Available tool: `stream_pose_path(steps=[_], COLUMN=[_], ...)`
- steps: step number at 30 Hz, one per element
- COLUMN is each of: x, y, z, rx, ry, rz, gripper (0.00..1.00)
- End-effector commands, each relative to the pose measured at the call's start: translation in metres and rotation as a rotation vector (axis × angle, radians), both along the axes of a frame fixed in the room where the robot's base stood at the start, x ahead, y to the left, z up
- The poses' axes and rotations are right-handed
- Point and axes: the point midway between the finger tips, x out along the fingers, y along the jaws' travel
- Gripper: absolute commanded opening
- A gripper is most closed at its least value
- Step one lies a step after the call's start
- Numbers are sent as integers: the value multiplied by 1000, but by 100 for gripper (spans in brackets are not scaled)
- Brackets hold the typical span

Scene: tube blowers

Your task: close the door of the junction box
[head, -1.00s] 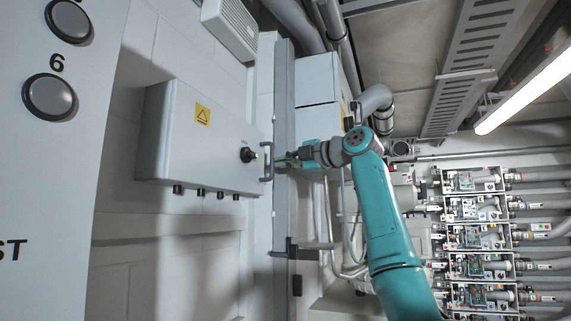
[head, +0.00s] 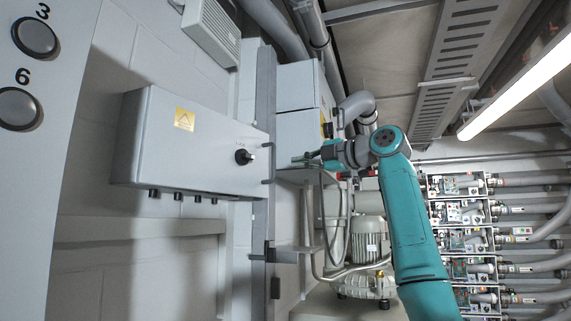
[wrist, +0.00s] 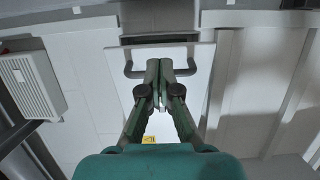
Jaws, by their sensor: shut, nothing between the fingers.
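The junction box (head: 190,145) is a pale grey box on the wall, left of centre in the head view. Its face has a yellow warning label (head: 184,118) and a black knob (head: 243,157). No open gap shows along the door, but I cannot tell whether it is fully shut. A grey handle (head: 268,167) sits at its right end; the handle (wrist: 128,68) also shows in the wrist view. My gripper (head: 297,160) is shut and empty, just right of the handle. In the wrist view its fingertips (wrist: 160,65) overlap the pale panel with the handle behind them.
A grey vertical post (head: 262,210) runs beside the box's right end. A cabinet (head: 298,140) and pipes stand behind my gripper. A panel with round buttons (head: 36,38) is at the far left. A motor (head: 368,240) sits lower right.

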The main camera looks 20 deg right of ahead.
Motion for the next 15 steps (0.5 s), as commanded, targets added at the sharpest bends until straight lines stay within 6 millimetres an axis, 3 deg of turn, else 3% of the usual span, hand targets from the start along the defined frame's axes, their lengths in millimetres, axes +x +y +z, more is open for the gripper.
stream_pose_path(steps=[6,11,15], x=[-8,-24,-55], y=[-8,21,48], z=[0,1,4], rx=[-9,-77,-120], ry=[2,11,15], rz=[-11,-91,-242], gripper=[0,0,0])
